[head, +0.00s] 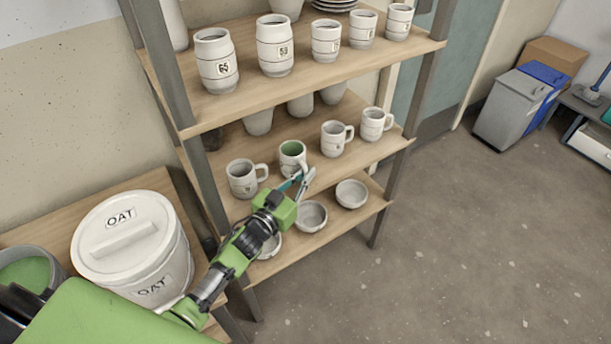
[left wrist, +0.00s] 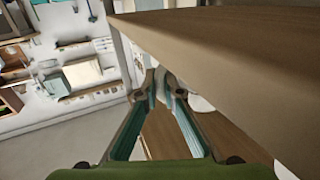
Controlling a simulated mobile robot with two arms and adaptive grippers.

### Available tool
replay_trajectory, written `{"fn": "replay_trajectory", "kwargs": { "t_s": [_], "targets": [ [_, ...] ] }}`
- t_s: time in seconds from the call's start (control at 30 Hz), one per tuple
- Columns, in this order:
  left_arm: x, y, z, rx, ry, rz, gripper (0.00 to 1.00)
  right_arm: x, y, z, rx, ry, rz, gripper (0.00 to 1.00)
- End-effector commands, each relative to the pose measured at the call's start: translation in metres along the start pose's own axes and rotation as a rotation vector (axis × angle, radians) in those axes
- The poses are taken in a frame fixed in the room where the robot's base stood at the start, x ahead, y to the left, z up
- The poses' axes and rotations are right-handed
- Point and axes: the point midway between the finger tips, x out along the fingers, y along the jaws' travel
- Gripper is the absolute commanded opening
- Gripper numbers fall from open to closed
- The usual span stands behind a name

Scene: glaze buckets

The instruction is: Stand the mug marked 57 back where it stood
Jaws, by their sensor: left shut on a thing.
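A white mug with a green inside (head: 291,159) is at the middle shelf (head: 352,156), between two other mugs. My left gripper (head: 303,173) reaches in from the front and is shut on this mug, seemingly at its handle. The fingers partly hide the grip. The mug looks upright; I cannot tell whether its base touches the board. Its number is not readable. In the left wrist view the fingers (left wrist: 160,82) close on a pale piece (left wrist: 169,86), close beside a wooden board edge (left wrist: 235,70). My right gripper is not in view.
Mugs with handles flank it: one at left (head: 242,179), two at right (head: 335,138) (head: 374,124). Bowls (head: 311,216) stand on the shelf below, cups (head: 274,45) above. A white OAT bucket (head: 133,245) stands at left. The floor (head: 450,230) at right is clear.

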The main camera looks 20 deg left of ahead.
Motion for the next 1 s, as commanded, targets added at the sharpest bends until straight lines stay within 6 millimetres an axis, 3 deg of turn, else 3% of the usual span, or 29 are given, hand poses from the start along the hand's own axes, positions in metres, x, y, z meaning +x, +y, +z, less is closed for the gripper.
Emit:
{"fn": "replay_trajectory", "kwargs": {
  "t_s": [0.33, 0.4, 0.43, 0.83, 1.0],
  "targets": [
    [0.001, 0.000, 0.002, 0.002, 0.004, 0.001, 0.00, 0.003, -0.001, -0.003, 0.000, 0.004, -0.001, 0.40],
    [0.000, 0.000, 0.002, 0.001, 0.001, 0.000, 0.20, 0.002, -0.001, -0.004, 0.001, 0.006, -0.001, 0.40],
    [0.000, 0.000, 0.002, 0.001, 0.001, 0.000, 0.24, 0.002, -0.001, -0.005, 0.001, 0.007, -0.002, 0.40],
    [-0.001, 0.000, -0.002, 0.000, 0.001, 0.000, 0.24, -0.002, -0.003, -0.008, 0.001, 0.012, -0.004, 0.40],
    [-0.028, 0.000, 0.001, 0.000, -0.002, 0.001, 0.24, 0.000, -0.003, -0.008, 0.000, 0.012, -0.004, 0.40]
  ]
}}
